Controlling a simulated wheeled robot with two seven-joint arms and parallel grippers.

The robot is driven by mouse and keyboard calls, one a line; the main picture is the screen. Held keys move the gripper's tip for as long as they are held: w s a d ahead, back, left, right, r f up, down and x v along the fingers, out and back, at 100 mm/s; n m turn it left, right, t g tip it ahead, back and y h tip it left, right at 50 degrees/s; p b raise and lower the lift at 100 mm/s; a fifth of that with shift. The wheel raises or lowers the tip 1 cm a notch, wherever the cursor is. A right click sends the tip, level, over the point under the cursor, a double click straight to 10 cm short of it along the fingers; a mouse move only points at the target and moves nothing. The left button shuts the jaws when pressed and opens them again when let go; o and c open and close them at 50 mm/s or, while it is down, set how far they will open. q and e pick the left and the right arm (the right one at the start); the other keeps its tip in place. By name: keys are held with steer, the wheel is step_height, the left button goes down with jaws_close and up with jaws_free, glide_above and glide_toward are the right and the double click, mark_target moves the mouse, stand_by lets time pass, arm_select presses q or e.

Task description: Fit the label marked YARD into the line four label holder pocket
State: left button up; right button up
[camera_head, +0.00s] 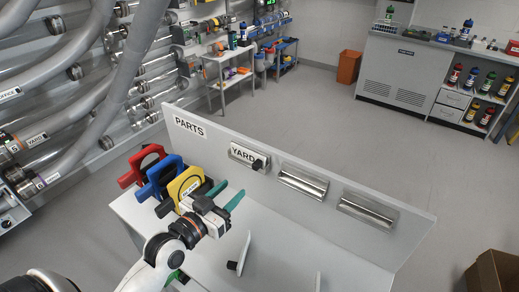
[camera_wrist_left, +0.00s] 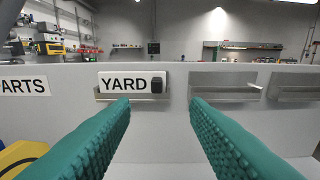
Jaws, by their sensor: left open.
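A white YARD label (camera_head: 243,155) with a black knob (camera_head: 257,164) at its right end sits in the first metal pocket of the low grey panel. The label also shows in the left wrist view (camera_wrist_left: 123,83), upright above the pocket's front lip (camera_wrist_left: 125,97). My left gripper (camera_head: 227,195) has green fingers and is open and empty. It is in front of the panel, apart from the label. I cannot tell which holder belongs to line four. My right gripper is not seen.
Two empty pockets (camera_head: 302,182) (camera_head: 368,212) are right of the label. A PARTS sign (camera_head: 189,127) is at left. Red, blue and yellow (camera_head: 184,187) handled items stand beside my left gripper.

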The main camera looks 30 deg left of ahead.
mark_target(254, 166)
arm_select(q)
steer(key=w, duration=0.1)
steer(key=w+p, duration=0.1)
steer(key=w, duration=0.1)
steer(key=w+p, duration=0.1)
steer(key=w, duration=0.1)
steer(key=shift+w+d+r, duration=0.1)
steer(key=shift+w+d, duration=0.05)
steer(key=shift+d, duration=0.25)
steer(key=w+p, duration=0.2)
steer(key=w, duration=0.3)
steer(key=shift+w+d, duration=0.1)
steer(key=shift+w, duration=0.25)
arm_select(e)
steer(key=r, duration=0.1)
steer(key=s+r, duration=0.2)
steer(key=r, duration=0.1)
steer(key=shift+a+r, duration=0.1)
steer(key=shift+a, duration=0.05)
arm_select(q)
steer(key=shift+s, duration=0.1)
steer(key=shift+c, duration=0.3)
steer(key=c, duration=0.3)
jaws_close()
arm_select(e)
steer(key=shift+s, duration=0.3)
